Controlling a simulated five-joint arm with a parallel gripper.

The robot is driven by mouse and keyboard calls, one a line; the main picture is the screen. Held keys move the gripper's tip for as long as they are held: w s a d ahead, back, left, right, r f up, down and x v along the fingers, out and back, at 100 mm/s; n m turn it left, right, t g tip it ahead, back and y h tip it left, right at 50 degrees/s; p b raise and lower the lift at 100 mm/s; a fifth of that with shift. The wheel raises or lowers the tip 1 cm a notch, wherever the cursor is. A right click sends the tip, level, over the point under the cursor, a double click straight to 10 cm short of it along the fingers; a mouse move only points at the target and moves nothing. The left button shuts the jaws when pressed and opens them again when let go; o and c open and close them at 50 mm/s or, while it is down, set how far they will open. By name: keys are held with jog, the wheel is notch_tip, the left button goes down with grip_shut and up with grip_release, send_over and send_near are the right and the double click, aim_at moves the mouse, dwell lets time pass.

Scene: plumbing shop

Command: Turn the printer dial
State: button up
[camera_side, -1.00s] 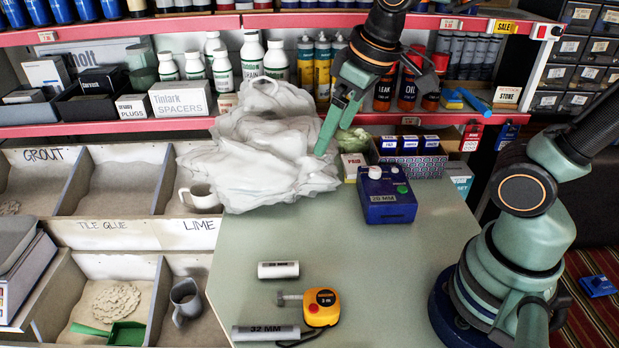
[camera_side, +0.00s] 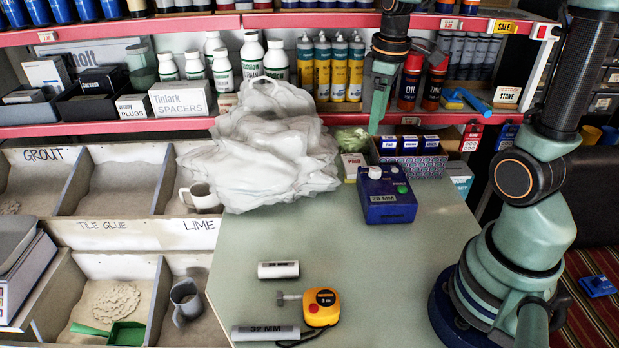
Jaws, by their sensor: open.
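The printer is a small blue box (camera_side: 390,208) with a "20 MM" label, standing on the grey-green table's back right part. Its pale round dial (camera_side: 375,172) sits on top at the left, beside a green button (camera_side: 402,189). My gripper (camera_side: 376,128) points down above and behind the box, apart from the dial. Its fingers are seen nearly edge-on, and nothing shows between them.
A big crumpled white bag (camera_side: 270,150) stands left of the printer. Small boxes (camera_side: 410,150) stand behind it. A yellow tape measure (camera_side: 321,307) and white pipe pieces (camera_side: 278,269) lie at the front. The table's middle (camera_side: 400,270) is clear.

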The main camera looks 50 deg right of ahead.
aim_at(375, 169)
jog(key=shift+n+g, duration=0.4)
jog(key=f, duration=0.4)
jog(key=d+f, duration=0.1)
jog(key=f, duration=0.4)
jog(key=d+f, duration=0.1)
jog(key=f, duration=0.4)
jog(key=shift+d, duration=0.25)
jog(key=shift+r, duration=0.1)
grip_shut()
